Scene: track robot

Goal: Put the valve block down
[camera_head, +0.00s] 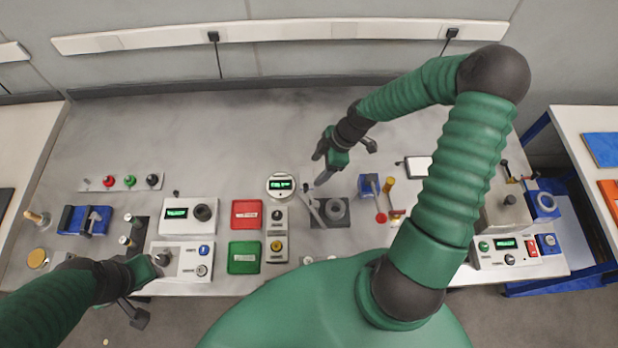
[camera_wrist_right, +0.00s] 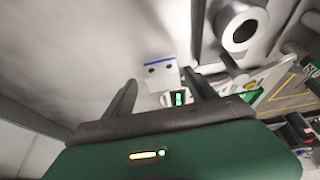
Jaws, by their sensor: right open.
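My right gripper (camera_head: 345,165) is open, its two fingers spread over the middle of the bench. In the right wrist view, its fingers (camera_wrist_right: 165,95) have a small pale block with two dark holes and a blue edge (camera_wrist_right: 160,70) beyond and between their tips. It looks apart from both fingers. This may be the valve block, but I cannot tell for sure. In the head view it is not clearly made out near the gripper. My left gripper (camera_head: 145,295) is low at the left, by the bench's front edge; its fingers are partly hidden.
A dark square fixture with a round socket (camera_head: 333,211) sits below my right gripper. A round gauge (camera_head: 281,186), a red box (camera_head: 246,214) and a green box (camera_head: 244,257) stand left of it. A blue block (camera_head: 368,186) is to its right. The bench's back (camera_head: 200,120) is clear.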

